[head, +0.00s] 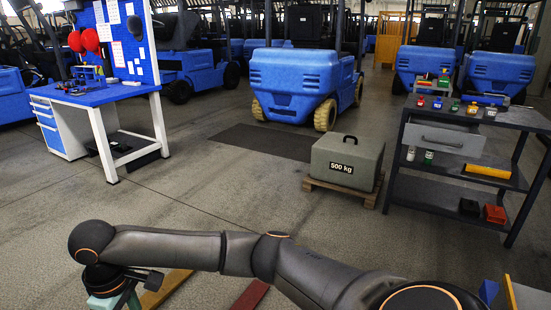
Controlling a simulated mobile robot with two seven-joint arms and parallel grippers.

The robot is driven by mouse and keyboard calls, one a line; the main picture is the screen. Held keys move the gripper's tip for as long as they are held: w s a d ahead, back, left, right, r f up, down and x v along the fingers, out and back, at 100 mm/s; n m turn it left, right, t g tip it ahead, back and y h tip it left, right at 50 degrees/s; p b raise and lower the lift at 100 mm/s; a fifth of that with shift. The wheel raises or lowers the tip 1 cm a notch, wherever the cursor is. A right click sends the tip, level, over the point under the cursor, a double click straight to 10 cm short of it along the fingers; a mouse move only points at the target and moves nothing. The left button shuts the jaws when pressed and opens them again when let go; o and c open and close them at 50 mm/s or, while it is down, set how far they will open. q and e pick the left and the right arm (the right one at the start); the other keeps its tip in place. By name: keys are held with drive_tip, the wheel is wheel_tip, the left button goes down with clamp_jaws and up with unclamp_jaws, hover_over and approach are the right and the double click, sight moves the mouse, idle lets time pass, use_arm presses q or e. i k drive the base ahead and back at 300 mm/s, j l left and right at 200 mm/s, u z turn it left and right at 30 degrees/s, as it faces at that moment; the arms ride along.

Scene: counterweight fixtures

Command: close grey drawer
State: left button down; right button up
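The grey drawer (447,138) is under the top of the dark metal cart (530,122) at the right in the head view. Its light grey front has a dark handle. A dark gap shows above the front, and the drawer seems to stand out a little, but how far I cannot tell. An arm of mine runs from the bottom right to the lower left, so I take it as my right arm. My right gripper (112,290) is at the lower left edge, far from the drawer. It is cut off by the frame and its fingers are unclear. My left gripper is not in view.
A 500 kg weight (347,162) on a wooden pallet (341,191) stands left of the cart. Small coloured items sit on the cart. A blue-and-white workbench (105,93) is at the left, with forklifts (300,85) behind. The middle floor is clear.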

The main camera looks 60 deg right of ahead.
sight(452, 136)
drive_tip(key=z, duration=0.45)
drive_tip(key=j+z, duration=0.1)
drive_tip(key=z, duration=0.85)
drive_tip(key=k+z, duration=0.1)
drive_tip(key=z, duration=0.4)
drive_tip(key=j+z, duration=0.1)
drive_tip(key=z, duration=0.35)
drive_tip(key=k+z, duration=0.1)
drive_tip(key=z, duration=0.4)
